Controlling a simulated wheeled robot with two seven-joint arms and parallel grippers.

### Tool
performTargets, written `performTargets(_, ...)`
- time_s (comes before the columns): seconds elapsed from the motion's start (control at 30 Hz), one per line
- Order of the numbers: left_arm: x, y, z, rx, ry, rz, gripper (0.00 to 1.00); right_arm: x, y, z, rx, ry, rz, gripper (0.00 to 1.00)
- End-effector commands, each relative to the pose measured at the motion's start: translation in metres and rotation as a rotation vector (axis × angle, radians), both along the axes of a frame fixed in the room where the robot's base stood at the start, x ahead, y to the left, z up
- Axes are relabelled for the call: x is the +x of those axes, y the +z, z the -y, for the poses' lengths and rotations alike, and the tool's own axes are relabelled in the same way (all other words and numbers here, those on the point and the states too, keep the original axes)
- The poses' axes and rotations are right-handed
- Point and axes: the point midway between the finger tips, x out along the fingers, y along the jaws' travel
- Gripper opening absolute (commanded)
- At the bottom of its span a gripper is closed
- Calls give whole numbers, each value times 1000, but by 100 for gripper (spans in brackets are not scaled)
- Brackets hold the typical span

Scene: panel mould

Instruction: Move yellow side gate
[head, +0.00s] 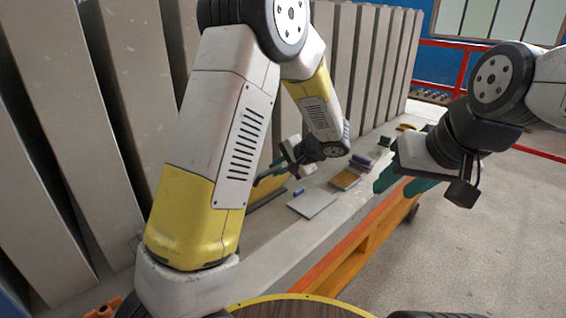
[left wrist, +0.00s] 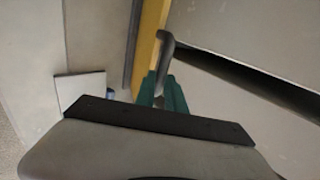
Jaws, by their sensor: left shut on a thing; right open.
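The yellow side gate (left wrist: 148,40) shows in the left wrist view as a narrow upright yellow strip with a dark bent handle (left wrist: 166,42). My left gripper (left wrist: 163,92) is shut on the handle with its green fingers. In the head view a small piece of the yellow gate (head: 265,199) shows beside my left gripper (head: 268,179), low by the grey panels. My own left arm hides most of the gate there. My right gripper (head: 398,178) is open and empty, with green fingers, above the bench's right edge.
Tall grey panels (head: 345,60) stand in a row at the left and back. On the grey bench top (head: 345,205) lie a flat light plate (head: 312,203), a brown and orange block (head: 345,179) and a purple block (head: 362,161). The floor at right is clear.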

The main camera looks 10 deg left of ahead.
Motion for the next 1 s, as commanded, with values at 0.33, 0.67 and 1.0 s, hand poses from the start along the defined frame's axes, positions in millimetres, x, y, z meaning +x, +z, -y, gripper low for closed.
performTargets(0.33, -8, -11, 9, -13, -11, -25, 33, 0, 0, 0, 0, 0, 0, 44)
performTargets(0.67, -6, -8, 6, -10, -7, -18, 36, 0, 0, 0, 0, 0, 0, 44)
performTargets(1.0, -5, -7, 5, -8, -5, -16, 36, 0, 0, 0, 0, 0, 0, 44)
